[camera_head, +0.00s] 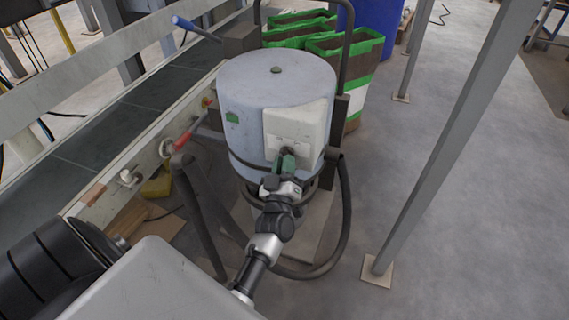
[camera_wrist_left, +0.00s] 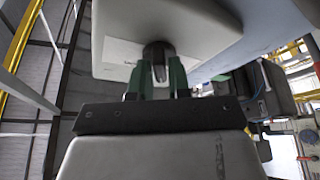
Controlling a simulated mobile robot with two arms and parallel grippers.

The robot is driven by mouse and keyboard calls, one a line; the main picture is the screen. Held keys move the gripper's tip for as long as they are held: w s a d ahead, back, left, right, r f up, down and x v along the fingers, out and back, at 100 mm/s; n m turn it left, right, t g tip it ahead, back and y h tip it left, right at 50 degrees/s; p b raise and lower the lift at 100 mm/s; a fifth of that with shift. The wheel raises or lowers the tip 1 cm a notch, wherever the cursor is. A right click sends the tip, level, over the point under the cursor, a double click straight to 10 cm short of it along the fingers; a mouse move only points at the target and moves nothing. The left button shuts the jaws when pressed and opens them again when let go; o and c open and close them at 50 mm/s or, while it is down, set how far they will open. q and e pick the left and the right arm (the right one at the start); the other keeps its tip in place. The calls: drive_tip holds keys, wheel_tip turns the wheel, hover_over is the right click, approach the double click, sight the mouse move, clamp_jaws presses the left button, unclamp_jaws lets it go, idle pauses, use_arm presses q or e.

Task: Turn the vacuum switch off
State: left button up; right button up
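The vacuum (camera_head: 245,95) is a pale blue-grey drum standing on the floor with a white box (camera_head: 297,122) on its side. The vacuum switch (camera_wrist_left: 158,50) is a dark round knob with a lighter grey bar, on the face of that white box, which also shows in the left wrist view (camera_wrist_left: 205,30). My left gripper (camera_head: 287,158) reaches up to the box. In the left wrist view its green fingers (camera_wrist_left: 158,72) lie on either side of the knob and appear to touch it. In the head view the fingers mostly hide the knob. My right gripper is not in view.
A dark hose (camera_head: 346,215) loops at the vacuum's right, and a dark handle frame rises around it. A conveyor (camera_head: 120,120) runs along the left. Green-and-brown bags (camera_head: 350,60) stand behind. A grey post (camera_head: 450,140) stands to the right, with open floor around it.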

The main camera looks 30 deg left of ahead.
use_arm(q)
drive_tip(key=o, duration=0.3)
drive_tip(key=shift+o, duration=0.2)
